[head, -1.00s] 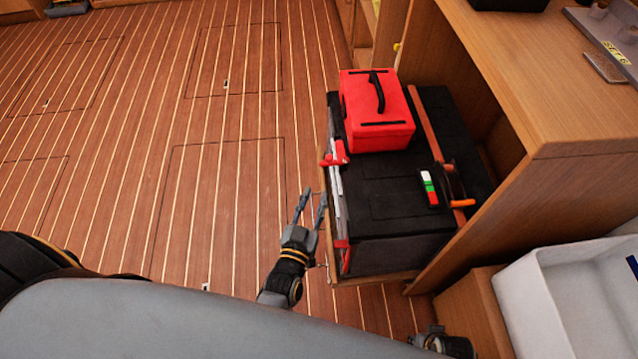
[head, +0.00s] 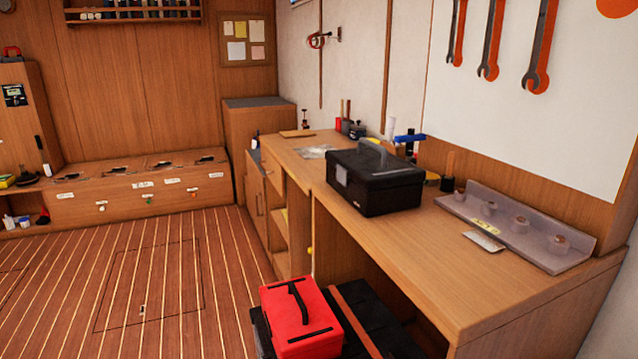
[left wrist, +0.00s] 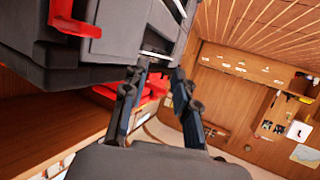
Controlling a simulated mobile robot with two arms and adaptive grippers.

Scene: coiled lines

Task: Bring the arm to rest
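My left gripper (left wrist: 160,74) shows only in the left wrist view. Its two dark fingers stand apart with nothing held between them. A dark case (left wrist: 110,40) with a red latch (left wrist: 72,20) lies close ahead and to the left of the fingers; I cannot tell whether they touch it. The head view shows neither gripper nor arm. There, a red box (head: 300,318) sits on a black case (head: 385,325) low beside the workbench. My right gripper is in no view.
A wooden workbench (head: 420,260) runs along the right wall, with a black toolbox (head: 375,180) and a grey rack (head: 515,228) on it. Wrenches (head: 490,40) hang above. Low wooden drawers (head: 140,195) stand at the back. The plank floor (head: 150,290) at left is clear.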

